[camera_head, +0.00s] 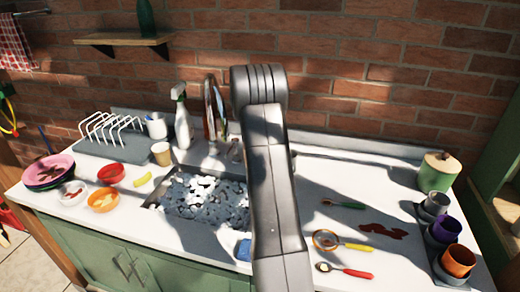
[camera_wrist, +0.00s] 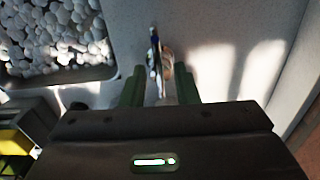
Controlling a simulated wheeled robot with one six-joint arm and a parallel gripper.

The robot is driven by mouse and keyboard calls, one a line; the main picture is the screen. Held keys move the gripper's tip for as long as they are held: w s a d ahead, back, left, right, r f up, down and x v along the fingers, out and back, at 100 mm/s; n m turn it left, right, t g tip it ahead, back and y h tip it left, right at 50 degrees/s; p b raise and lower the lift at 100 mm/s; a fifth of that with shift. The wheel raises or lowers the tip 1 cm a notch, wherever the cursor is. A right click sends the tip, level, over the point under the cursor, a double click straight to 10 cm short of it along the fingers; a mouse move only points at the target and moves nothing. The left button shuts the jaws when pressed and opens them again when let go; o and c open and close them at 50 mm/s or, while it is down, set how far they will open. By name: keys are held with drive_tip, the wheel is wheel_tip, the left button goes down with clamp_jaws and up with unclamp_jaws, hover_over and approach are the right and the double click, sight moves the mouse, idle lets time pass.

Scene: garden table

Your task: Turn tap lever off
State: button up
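The chrome tap (camera_head: 211,105) stands behind the sink (camera_head: 150,203), its tall curved spout upright. A small shiny piece (camera_head: 235,152), perhaps the lever, shows to its right, partly beside my arm. My gripper is hidden behind my arm in the head view. In the wrist view my gripper (camera_wrist: 160,75) has its two green fingers apart. A thin shiny upright piece (camera_wrist: 154,50), probably part of the tap or its lever, lies between and just beyond them. Whether a finger touches it, and whether water runs, I cannot tell.
The sink is full of grey-and-white lumps. A spray bottle (camera_head: 182,120), cup (camera_head: 161,153) and dish rack (camera_head: 112,140) stand left of the tap. Bowls (camera_head: 103,199) lie at the left. Utensils (camera_head: 343,242), dark cups (camera_head: 445,229) and a green pot (camera_head: 437,172) are at the right.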

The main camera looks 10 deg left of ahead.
drive_tip(key=shift+r, duration=0.1)
wheel_tip(320, 180, up, 14)
drive_tip(key=shift+f+b, duration=0.2)
drive_tip(key=shift+b, duration=0.25)
drive_tip(key=shift+f, duration=0.15)
wheel_tip(320, 180, down, 14)
drive_tip(key=shift+r+p, duration=0.15)
drive_tip(key=shift+p, duration=0.35)
idle(0.5)
